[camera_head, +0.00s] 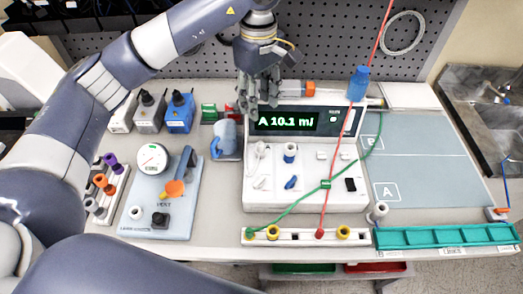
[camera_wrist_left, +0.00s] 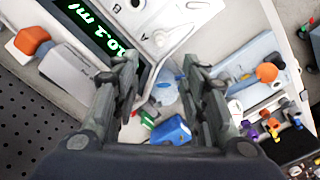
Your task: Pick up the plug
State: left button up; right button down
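My left gripper (camera_head: 258,106) hangs over the back left corner of the white infusion pump (camera_head: 258,201). In the left wrist view its two fingers (camera_wrist_left: 164,78) are spread apart with nothing held between them. Beyond and between them show the edge of the pump and a light blue fixture (camera_wrist_left: 165,93), which stands left of the pump in the head view (camera_head: 228,141). I cannot tell for certain which thing is the plug. Small white, blue and black pieces, such as a blue-and-white one (camera_head: 290,152), sit on the pump. My right gripper is not in view.
A valve panel (camera_head: 140,222) with a gauge and orange knob stands left. A blue box (camera_head: 180,112) sits behind it. A front rack (camera_head: 290,237) holds coloured caps, with green and red lines running to it. The grey mat (camera_head: 425,150) at right is clear.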

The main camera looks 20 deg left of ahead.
pick_arm(q)
notch_tip(320, 180, down, 4)
jog(key=b, duration=0.3)
jog(key=p, duration=0.2)
send_over(260, 143)
notch_tip(260, 143, down, 6)
jog(key=shift+w+a+r, duration=0.1)
jog(key=shift+w+r, duration=0.05)
jog(key=shift+r, duration=0.1)
jog(key=f+p, duration=0.1)
jog(key=f, duration=0.2)
jog(key=f+p, duration=0.1)
jog(key=shift+s+f+p, duration=0.25)
jog(key=shift+p, duration=0.05)
jog(key=shift+f, duration=0.4)
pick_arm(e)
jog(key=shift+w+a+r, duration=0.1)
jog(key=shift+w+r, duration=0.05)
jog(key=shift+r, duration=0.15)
pick_arm(q)
jog(key=shift+c, duration=0.6)
jog(key=c, duration=0.8)
